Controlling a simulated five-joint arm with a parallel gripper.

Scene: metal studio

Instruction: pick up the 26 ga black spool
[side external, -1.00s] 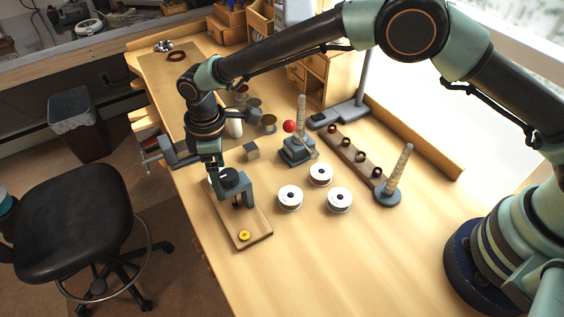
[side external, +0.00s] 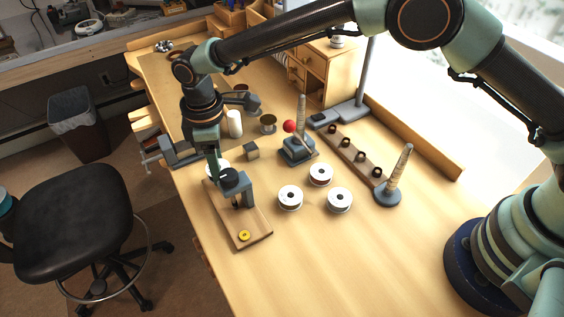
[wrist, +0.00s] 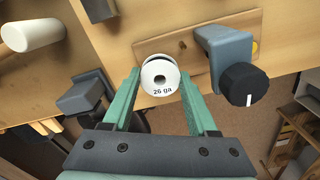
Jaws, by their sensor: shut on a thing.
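The 26 ga spool (wrist: 161,90) sits between the two green fingers of my gripper (wrist: 160,82) in the wrist view, its white end with the "26 ga" print facing the camera. The fingers are shut on its sides. In the side view my gripper (side external: 217,166) is at the left edge of the bench, behind the clamp fixture, with the spool's white edge (side external: 222,168) just showing. I cannot tell whether the spool is clear of the surface.
A grey fixture with a black knob (wrist: 245,84) stands close right of the spool on a wooden board (side external: 254,226). Several white spools, including one in front (side external: 340,200), stand mid-bench. The front right bench is clear.

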